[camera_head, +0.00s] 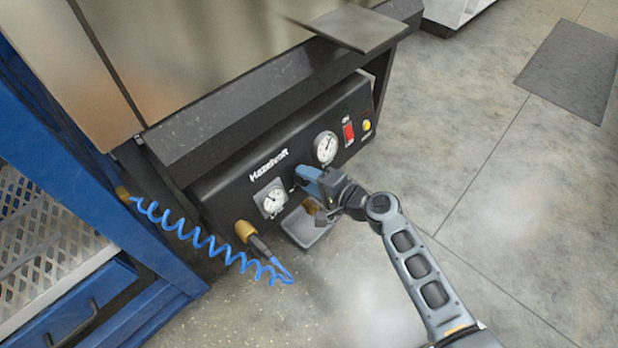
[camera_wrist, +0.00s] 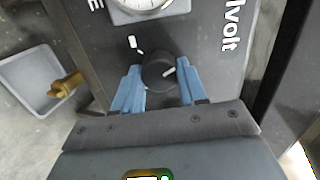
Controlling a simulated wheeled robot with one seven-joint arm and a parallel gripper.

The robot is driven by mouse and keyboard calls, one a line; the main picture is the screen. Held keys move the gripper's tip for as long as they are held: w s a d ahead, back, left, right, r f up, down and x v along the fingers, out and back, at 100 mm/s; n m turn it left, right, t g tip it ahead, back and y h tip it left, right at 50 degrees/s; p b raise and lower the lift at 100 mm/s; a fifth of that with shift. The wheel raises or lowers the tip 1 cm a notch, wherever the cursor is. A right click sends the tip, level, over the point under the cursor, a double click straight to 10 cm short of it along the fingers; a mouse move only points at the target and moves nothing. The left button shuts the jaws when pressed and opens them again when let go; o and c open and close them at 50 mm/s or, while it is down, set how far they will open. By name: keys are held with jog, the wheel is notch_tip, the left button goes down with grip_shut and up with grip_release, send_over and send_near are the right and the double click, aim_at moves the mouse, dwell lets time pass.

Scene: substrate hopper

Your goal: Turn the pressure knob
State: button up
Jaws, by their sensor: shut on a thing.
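The pressure knob (camera_wrist: 158,72) is a round black knob with a white pointer line on the black control panel (camera_wrist: 205,50). My gripper (camera_wrist: 160,85) has blue fingers, one on each side of the knob, and is shut on it. In the wrist view the knob's white line points to the right and slightly up. A short white mark shows on the panel beside the knob. In the head view my gripper (camera_head: 308,178) is at the panel front between the two gauges, and it hides the knob.
A square gauge (camera_head: 271,198) and a round gauge (camera_head: 326,147) flank my gripper. A red switch (camera_head: 349,132) and yellow button (camera_head: 367,125) are to the right. A blue coiled hose (camera_head: 205,238), brass fitting (camera_head: 245,230) and grey tray (camera_head: 305,229) lie below.

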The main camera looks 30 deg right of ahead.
dwell(0.3)
jog(key=o, duration=1.1)
jog(key=shift+c, duration=0.2)
jog(key=p+v, duration=0.2)
jog(key=v, duration=0.5)
jog(key=shift+s, duration=0.35)
jog(key=shift+s+d, duration=0.1)
jog(key=shift+d, duration=0.05)
